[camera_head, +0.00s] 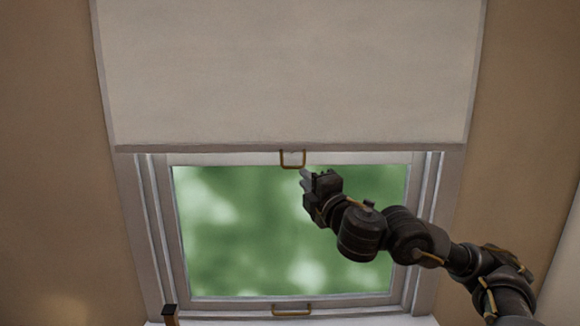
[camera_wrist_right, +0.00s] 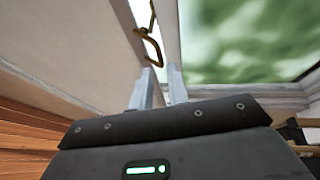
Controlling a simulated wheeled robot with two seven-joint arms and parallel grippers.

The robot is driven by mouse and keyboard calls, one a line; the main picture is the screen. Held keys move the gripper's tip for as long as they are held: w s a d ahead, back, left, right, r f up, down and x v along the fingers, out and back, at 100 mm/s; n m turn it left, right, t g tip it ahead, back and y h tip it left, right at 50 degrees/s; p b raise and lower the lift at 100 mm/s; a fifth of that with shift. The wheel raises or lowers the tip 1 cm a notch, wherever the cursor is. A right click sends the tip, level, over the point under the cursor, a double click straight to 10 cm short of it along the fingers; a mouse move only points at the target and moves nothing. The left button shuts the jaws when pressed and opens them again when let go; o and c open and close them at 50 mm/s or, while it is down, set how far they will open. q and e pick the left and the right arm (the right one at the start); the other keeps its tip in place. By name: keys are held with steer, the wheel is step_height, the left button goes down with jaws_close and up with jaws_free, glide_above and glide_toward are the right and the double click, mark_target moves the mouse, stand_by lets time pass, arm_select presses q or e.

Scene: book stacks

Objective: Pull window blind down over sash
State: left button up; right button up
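The pale window blind (camera_head: 290,75) covers the upper part of the window, with its bottom bar (camera_head: 400,147) near the top of the sash. A brass loop handle (camera_head: 292,166) hangs from the bar's middle; it also shows in the right wrist view (camera_wrist_right: 153,48). The sash (camera_head: 175,230) frames green blurred glass (camera_head: 250,225). My right gripper (camera_head: 304,176) is just below and right of the handle. In the right wrist view its two fingers (camera_wrist_right: 160,88) stand apart with a gap between them, and the handle is beyond their tips. My left gripper is not in view.
A second brass handle (camera_head: 291,310) is on the sash's bottom rail. A small dark-topped post (camera_head: 170,312) stands at the lower left. Brown wall (camera_head: 50,150) lies on the left. My right arm crosses the lower right of the window.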

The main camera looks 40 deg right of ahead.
mark_target(294, 168)
steer(key=x, duration=0.9)
steer(key=shift+w+r+b, duration=0.1)
steer(key=shift+w+b, duration=0.2)
steer(key=shift+b, duration=0.1)
jaws_close()
